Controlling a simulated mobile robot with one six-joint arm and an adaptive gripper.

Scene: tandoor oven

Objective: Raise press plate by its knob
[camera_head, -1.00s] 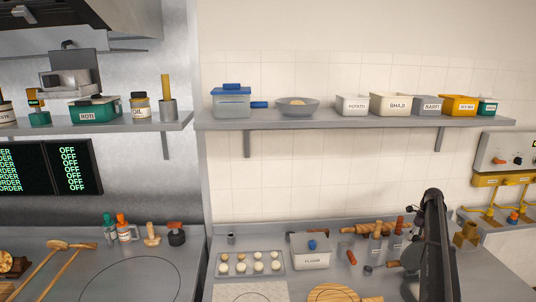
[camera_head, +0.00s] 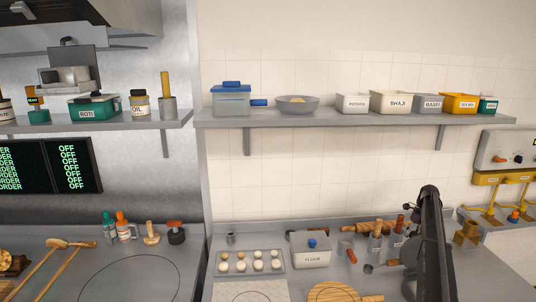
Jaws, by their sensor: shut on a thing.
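I cannot make out with certainty a press plate or its knob. A squat dark piece with an orange-red knob (camera_head: 175,232) stands on the left counter, with no gripper near it. A grey device with an upright dark panel (camera_head: 68,75) stands on the left shelf; I cannot tell whether it is a press. My dark arm rises at the lower right and runs out of the bottom edge. My gripper and whatever it holds do not show clearly enough to point at.
A flour box (camera_head: 312,256), a tray of dough balls (camera_head: 252,262) and a round wooden board (camera_head: 332,293) crowd the right counter. Rolling pins and bottles stand close to my arm. The wall shelf (camera_head: 300,119) above carries several containers.

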